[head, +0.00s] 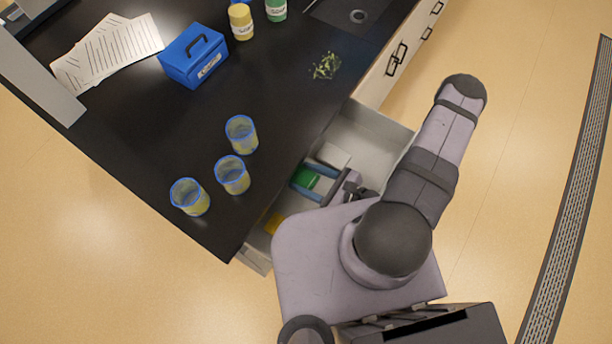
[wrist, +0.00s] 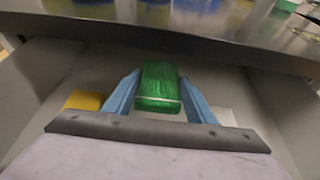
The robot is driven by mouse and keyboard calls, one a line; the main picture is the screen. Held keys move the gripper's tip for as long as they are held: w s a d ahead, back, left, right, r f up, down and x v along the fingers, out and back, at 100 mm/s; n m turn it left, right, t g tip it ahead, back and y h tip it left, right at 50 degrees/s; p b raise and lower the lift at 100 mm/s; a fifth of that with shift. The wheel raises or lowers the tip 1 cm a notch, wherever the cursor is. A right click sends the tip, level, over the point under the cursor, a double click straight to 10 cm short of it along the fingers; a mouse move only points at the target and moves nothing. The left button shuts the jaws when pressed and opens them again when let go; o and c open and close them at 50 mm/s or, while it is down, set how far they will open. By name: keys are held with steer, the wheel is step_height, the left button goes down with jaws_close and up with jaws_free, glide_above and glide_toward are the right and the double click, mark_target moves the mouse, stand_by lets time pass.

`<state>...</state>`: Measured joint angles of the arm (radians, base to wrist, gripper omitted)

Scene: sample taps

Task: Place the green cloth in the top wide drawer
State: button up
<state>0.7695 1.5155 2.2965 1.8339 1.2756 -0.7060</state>
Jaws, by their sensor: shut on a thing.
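The green cloth (wrist: 159,88) is a folded bundle with a pale band across it, between the two blue fingers of my gripper (wrist: 160,98) in the wrist view. My gripper is shut on it. In the head view the cloth (head: 306,178) shows between the fingers of my gripper (head: 312,180), inside the outline of the open drawer (head: 382,130). The drawer is a wide, pale one pulled out from under the dark counter. Its walls also show in the wrist view (wrist: 28,85). Whether the cloth touches the drawer floor, I cannot tell.
A yellow item (head: 272,222) and a white item (head: 333,155) lie in the drawer on either side of the cloth. Several blue-rimmed beakers (head: 233,175), a blue box (head: 194,55) and papers (head: 108,50) stand on the counter (head: 150,125). The counter edge overhangs the drawer's back.

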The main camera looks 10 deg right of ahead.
steer(key=shift+f, duration=0.3)
steer(key=o, duration=1)
steer(key=shift+r, duration=0.1)
steer(key=shift+d+r+p, duration=0.1)
steer(key=shift+r+p, duration=0.35)
steer(key=shift+r, duration=0.2)
steer(key=shift+p+v, duration=1.75)
steer(key=shift+v, duration=4.15)
steer(key=shift+s, duration=0.1)
